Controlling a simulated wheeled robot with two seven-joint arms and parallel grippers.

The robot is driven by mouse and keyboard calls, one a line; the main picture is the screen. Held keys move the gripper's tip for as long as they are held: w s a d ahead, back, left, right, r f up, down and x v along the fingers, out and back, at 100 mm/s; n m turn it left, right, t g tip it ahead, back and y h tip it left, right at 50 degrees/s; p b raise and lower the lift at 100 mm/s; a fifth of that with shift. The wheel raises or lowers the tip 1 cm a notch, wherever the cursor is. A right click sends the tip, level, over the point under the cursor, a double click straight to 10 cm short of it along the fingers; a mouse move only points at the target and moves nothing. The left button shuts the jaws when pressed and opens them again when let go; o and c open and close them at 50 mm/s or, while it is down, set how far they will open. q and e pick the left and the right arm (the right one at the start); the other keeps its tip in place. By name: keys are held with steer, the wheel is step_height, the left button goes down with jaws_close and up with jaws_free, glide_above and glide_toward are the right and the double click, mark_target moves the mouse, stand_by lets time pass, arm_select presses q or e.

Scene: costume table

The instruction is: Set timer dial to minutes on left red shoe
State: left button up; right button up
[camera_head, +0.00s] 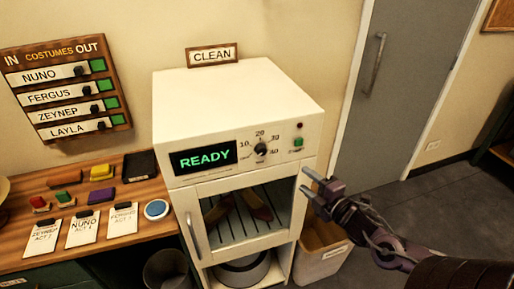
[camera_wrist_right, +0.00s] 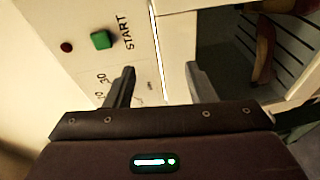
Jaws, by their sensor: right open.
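The timer dial (camera_head: 261,149) is a small dark knob on the white machine's front panel, ringed by numbers including 10, 20, 30 and 40. Its exact pointer direction is too small to read. Two reddish shoes sit on the rack behind the machine's window: a left one (camera_head: 216,212) and a right one (camera_head: 256,205). No minutes mark is readable on either. My right gripper (camera_head: 308,183) is open and empty, right of the panel and below the dial. In the right wrist view its fingers (camera_wrist_right: 161,85) are apart before the machine's front; the dial is hidden there.
The panel has a READY display (camera_head: 203,158), a green start button (camera_head: 298,142) and a red lamp (camera_head: 299,126). A wooden table (camera_head: 110,248) with clipboards stands left; a bin (camera_head: 320,255) stands right. A costumes board (camera_head: 67,88) hangs on the wall.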

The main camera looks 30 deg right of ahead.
mark_target(263, 153)
steer(key=a+r+n+t+y, duration=0.1)
steer(key=a+r+n+y, duration=0.2)
steer(key=a+r, duration=0.4)
steer(key=w, duration=0.6)
steer(key=shift+w+a+r, duration=0.25)
steer(key=shift+a, duration=0.15)
steer(key=shift+w+a+f, duration=0.1)
steer(key=shift+w+a, duration=0.1)
steer(key=shift+w, duration=0.8)
steer(key=c, duration=1)
